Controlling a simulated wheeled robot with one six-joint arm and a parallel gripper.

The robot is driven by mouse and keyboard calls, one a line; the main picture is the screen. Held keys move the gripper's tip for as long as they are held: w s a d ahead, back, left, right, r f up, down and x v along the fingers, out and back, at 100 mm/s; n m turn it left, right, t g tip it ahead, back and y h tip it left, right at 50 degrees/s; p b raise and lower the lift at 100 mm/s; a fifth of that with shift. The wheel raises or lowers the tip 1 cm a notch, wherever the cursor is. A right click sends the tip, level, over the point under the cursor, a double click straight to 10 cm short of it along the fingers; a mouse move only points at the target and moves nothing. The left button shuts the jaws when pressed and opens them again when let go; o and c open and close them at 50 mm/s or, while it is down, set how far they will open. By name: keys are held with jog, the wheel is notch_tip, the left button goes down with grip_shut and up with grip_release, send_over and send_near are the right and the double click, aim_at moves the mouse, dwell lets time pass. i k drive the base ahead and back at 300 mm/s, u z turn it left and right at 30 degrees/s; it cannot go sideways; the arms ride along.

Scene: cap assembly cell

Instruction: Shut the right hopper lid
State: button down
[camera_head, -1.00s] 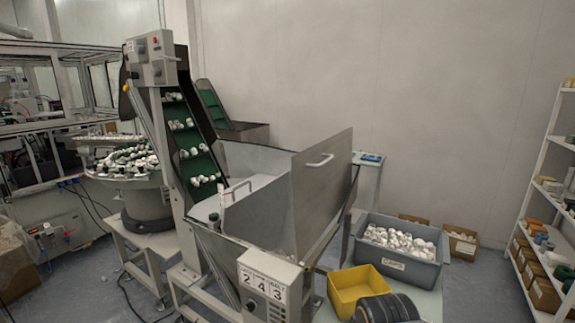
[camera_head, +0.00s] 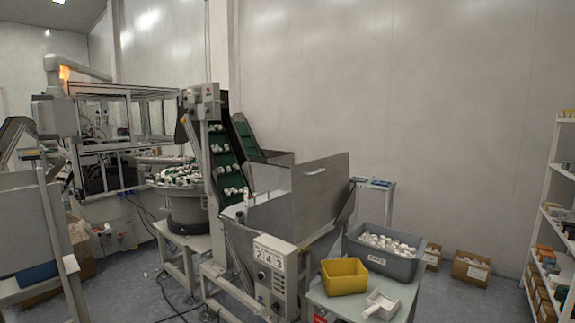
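The right hopper lid (camera_head: 319,198) is a grey metal panel standing raised and open at the right side of the hopper (camera_head: 240,240). Its bar handle (camera_head: 316,171) is near the upper edge, on the face toward me. The left part of the hopper top appears covered by a flatter grey panel (camera_head: 266,212), with a small upright handle at its left end. The inside of the hopper below the raised lid is mostly hidden. My gripper is not in view.
A table (camera_head: 345,305) in front right of the hopper holds a yellow bin (camera_head: 344,277), a white scoop (camera_head: 381,304) and a grey crate (camera_head: 383,247) of white caps. A control box (camera_head: 274,268) marked 2 4 3 is on the hopper's front.

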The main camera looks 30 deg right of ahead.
aim_at(321, 188)
jog(key=z, duration=0.1)
jog(key=i, duration=1.1)
jog(key=z, duration=0.4)
